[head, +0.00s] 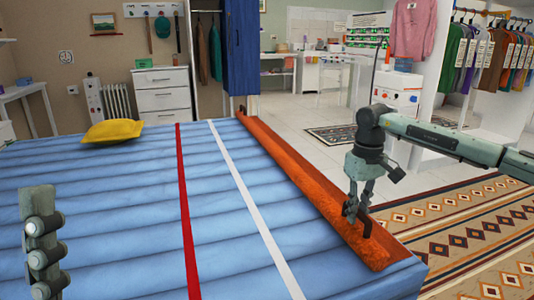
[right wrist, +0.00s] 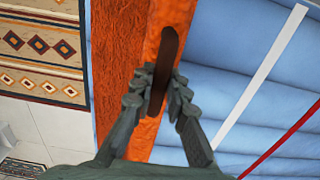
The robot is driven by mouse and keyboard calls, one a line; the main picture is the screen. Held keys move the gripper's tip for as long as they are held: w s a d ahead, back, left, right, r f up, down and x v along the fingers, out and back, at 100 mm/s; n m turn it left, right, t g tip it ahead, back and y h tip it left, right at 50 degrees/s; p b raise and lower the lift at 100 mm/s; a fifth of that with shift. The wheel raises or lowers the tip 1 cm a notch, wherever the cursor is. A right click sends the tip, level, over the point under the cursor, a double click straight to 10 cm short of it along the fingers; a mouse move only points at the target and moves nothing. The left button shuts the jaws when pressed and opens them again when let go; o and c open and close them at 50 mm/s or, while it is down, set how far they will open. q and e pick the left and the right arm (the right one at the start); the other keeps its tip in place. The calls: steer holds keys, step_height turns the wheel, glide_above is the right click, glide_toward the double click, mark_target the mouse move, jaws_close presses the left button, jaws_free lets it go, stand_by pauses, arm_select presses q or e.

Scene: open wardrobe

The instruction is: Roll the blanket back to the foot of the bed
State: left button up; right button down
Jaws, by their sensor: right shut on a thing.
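The orange blanket (head: 310,190) is a long, narrow roll along the right edge of the blue bed (head: 110,215). It lies right of the white stripe (head: 245,190) and the red stripe (head: 184,200). My right gripper (head: 350,212) is at the roll's near end, shut on a dark bar-shaped handle on the roll. In the right wrist view the fingers close on both sides of this dark handle (right wrist: 162,70), with the orange blanket (right wrist: 178,20) beneath. A grey link of my left arm stands at the left; its gripper is out of view.
A darker orange-brown strip (right wrist: 118,45) runs along the bed's outer edge beside the roll. A yellow pillow (head: 111,132) lies at the far left of the bed. A patterned rug (head: 460,230) covers the floor at right.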

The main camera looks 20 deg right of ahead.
steer(key=shift+w+d+p, duration=0.1)
steer(key=shift+d+p, duration=0.3)
steer(key=shift+d, duration=2.3)
steer(key=c, duration=1.2)
jaws_free()
step_height(320, 180, up, 8)
steer(key=p, duration=0.7)
